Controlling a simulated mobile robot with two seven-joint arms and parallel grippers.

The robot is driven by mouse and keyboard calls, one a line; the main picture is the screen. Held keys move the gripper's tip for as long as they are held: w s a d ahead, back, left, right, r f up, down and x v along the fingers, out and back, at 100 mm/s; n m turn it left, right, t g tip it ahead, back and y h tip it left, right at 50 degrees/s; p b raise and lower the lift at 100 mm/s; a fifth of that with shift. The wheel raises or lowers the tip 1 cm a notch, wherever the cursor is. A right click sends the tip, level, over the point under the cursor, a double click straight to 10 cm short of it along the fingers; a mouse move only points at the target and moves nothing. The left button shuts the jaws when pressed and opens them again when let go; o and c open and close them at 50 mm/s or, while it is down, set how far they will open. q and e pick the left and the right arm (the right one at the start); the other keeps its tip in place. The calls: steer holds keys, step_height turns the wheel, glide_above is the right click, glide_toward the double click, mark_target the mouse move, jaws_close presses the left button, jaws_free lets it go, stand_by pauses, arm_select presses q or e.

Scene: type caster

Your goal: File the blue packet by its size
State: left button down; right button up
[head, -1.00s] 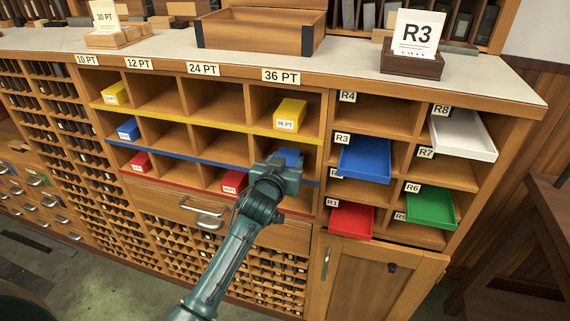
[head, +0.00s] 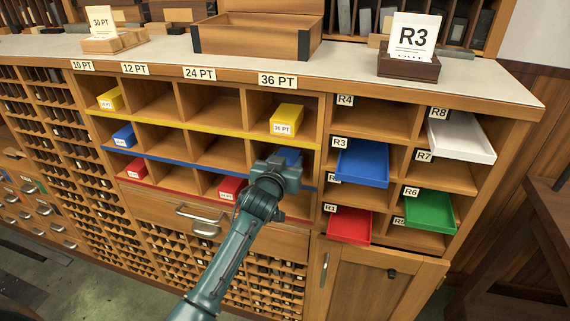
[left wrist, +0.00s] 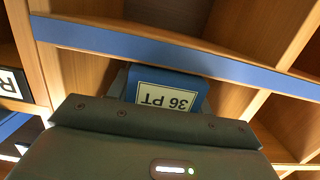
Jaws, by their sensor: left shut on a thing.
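My left gripper (head: 282,172) is shut on the blue packet (head: 289,155) at the mouth of the middle-row compartment in the 36 PT column. In the left wrist view the packet (left wrist: 200,84) shows a white 36 PT label, upside down, just beyond the gripper body. The gripper hides much of the packet, so I cannot tell how far in it sits or whether it touches the floor. A blue strip (head: 213,165) edges this row. A yellow packet (head: 286,118) labelled 36 PT sits in the compartment above. My right gripper is not in view.
Another blue packet (head: 124,135) sits at the left end of the blue row. Red packets (head: 231,187) lie in the row below. Shelves at right hold a blue tray (head: 362,162), a red tray (head: 349,224) and others.

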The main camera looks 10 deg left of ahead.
arm_select(q)
steer(key=shift+w+r+b, duration=0.15)
steer(key=shift+w+b, duration=0.15)
steer(key=shift+w, duration=0.35)
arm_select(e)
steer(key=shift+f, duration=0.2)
arm_select(q)
steer(key=c, duration=0.9)
jaws_free()
steer(key=o, duration=0.3)
steer(key=shift+o, duration=0.2)
steer(key=shift+f, duration=0.3)
steer(key=shift+s+r, duration=0.2)
steer(key=shift+s, duration=0.65)
steer(key=s+r, duration=0.2)
steer(key=s, duration=0.9)
steer(key=shift+s+a, duration=0.2)
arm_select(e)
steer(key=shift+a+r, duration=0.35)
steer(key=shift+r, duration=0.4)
